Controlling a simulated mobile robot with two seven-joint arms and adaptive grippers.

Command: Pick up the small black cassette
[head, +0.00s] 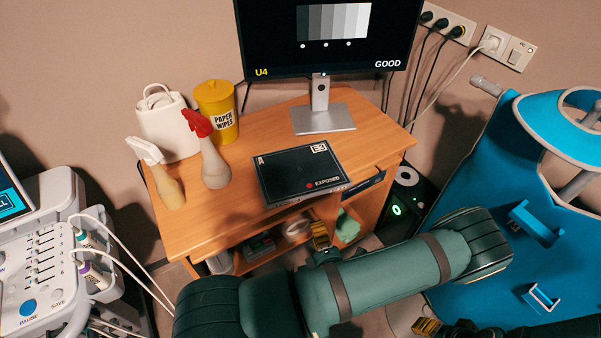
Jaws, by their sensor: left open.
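A flat black cassette (298,171) lies on the wooden desk, in front of the monitor stand. It has a white code label at its far right corner and a red dot with the word EXPOSED near its front edge. My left gripper (320,236) is open, just in front of the desk's front edge and apart from the cassette. Only a gold-coloured finger part shows above my green arm, which hides the rest. A gold-tipped part of my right gripper (427,326) shows at the bottom edge, far from the cassette; its jaw state is unclear.
On the desk (233,216), left of the cassette, stand two spray bottles (213,165), a yellow paper wipes tub (217,108) and a white container (168,126). A monitor (321,38) stands behind. A control console (40,270) is at left, a blue padded chair (480,205) at right.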

